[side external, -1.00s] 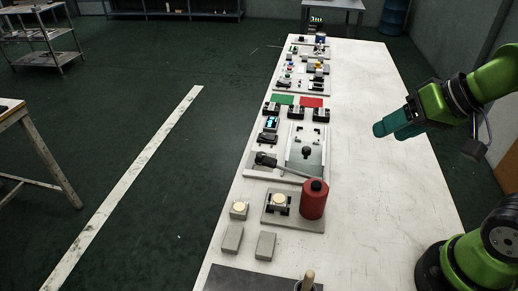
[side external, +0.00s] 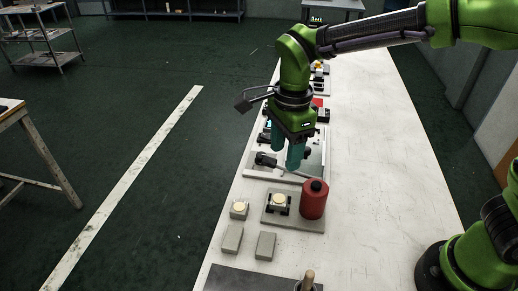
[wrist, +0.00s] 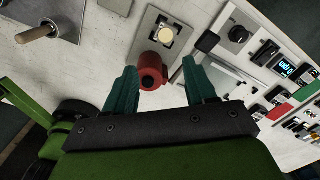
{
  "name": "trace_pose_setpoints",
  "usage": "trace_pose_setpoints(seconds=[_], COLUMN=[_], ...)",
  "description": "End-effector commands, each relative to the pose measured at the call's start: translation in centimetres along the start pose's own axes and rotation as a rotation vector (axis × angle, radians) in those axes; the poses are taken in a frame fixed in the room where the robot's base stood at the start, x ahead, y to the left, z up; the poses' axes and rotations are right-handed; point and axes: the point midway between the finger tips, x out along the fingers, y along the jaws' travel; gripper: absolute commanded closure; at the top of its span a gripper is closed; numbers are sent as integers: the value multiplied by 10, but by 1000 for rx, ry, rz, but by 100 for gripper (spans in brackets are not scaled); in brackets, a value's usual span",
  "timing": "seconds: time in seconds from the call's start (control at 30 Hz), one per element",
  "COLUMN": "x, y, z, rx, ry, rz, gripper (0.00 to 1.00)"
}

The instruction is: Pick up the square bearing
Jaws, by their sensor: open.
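My gripper (side external: 286,157) is open and empty, pointing down above the bench, just beyond the red cylinder (side external: 313,199). In the wrist view my gripper (wrist: 158,66) has its two teal fingers spread, with the red cylinder between and below them. A square grey block with a round cream top (side external: 239,209), which may be the square bearing, stands loose on the bench, left of the fixture plate. A similar block (side external: 279,200) sits between dark jaws on the fixture plate (side external: 312,224); it also shows in the wrist view (wrist: 166,34). I cannot tell which one is the square bearing.
Two plain grey blocks (side external: 232,239) lie nearer the camera. A dark plate with a wooden handle (side external: 308,279) is at the near end. A lever device (side external: 262,159) lies close to my gripper. The right half of the bench (side external: 375,170) is clear.

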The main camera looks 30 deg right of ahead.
Motion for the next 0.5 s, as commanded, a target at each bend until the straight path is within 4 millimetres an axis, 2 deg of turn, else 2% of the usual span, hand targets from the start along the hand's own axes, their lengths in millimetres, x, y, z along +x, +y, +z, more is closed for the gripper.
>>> trace_pose_setpoints(seconds=[0.1, 0.2, 0.37, 0.5], x=[-5, -13, -11, 7], y=[-12, -14, -11, -10], z=[4, 4, 3, 2], rx=[305, 491, 633, 649], ry=[31, 31, 38, 42], rz=[-8, -10, 2, 5], gripper=[45, 45, 45, 45])
